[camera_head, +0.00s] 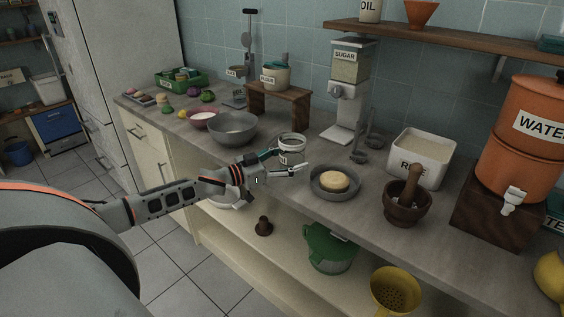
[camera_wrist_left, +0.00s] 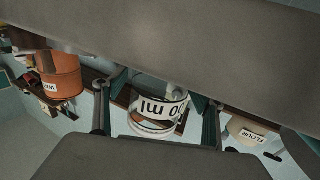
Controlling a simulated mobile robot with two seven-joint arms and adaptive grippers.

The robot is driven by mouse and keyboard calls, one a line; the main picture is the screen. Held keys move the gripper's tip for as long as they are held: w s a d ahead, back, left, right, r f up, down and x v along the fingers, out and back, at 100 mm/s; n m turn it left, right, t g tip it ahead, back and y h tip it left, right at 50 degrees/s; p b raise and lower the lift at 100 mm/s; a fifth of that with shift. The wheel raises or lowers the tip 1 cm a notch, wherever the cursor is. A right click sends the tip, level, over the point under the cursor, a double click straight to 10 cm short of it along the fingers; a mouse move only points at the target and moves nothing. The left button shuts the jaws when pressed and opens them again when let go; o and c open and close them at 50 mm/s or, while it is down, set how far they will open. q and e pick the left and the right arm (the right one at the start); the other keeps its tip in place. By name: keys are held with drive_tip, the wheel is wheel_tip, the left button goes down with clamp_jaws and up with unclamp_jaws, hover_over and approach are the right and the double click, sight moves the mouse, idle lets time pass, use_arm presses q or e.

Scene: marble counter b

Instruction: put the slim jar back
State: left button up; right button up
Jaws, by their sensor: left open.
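A small clear jar with a white rim and a white band (camera_head: 291,146) stands upright on the counter, left of the grey dish; its band reads "00 ml" in the left wrist view (camera_wrist_left: 158,108). I cannot tell for sure that it is the slim jar. My left gripper (camera_head: 282,164) is at the near side of this jar, open, and its fingers partly cover the jar's lower part. In the left wrist view the jar shows between the two fingers (camera_wrist_left: 156,122). Whether the fingers touch it is not clear. My right gripper is not in view.
A grey dish with a round yellow item (camera_head: 334,182) is close on the right, with a mortar (camera_head: 407,205) beyond. A grey bowl (camera_head: 232,128) is on the left. Behind are a wooden stand (camera_head: 279,93) with a FLOUR jar and a SUGAR dispenser (camera_head: 350,82). A shelf (camera_head: 450,39) hangs above.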

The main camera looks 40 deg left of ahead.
use_arm(q)
drive_tip(key=v, duration=1.2)
drive_tip(key=shift+p, duration=0.4)
